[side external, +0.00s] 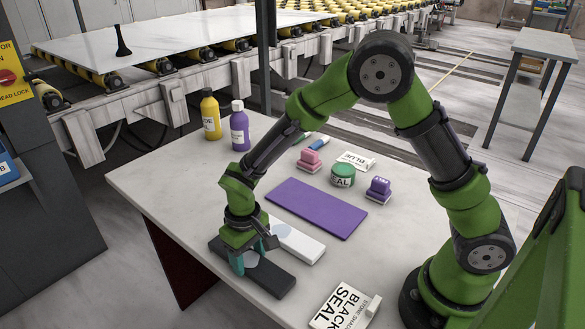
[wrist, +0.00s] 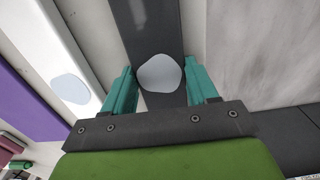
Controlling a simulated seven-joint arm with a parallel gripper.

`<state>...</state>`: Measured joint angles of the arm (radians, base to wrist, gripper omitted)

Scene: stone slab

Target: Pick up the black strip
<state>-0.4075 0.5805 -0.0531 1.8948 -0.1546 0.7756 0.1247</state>
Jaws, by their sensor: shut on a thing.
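The black strip (side external: 275,279) lies on the stone slab near its front left edge, beside a white strip. A pale round patch (wrist: 160,73) shows on its top face in the wrist view. My gripper (side external: 248,260) is over the strip's left part, pointing down. In the wrist view, my gripper's teal fingers (wrist: 163,88) stand one on each side of the black strip (wrist: 148,25), at its edges, shut on it. I cannot see a gap between the strip and the slab.
The white strip (side external: 302,244) lies close beside, with a purple strip (side external: 318,208) beyond it. A card marked BLACK SEAL (side external: 343,306) is near the front. Yellow (side external: 210,116) and purple (side external: 240,128) bottles, a green tin (side external: 343,176) and small blocks stand farther back.

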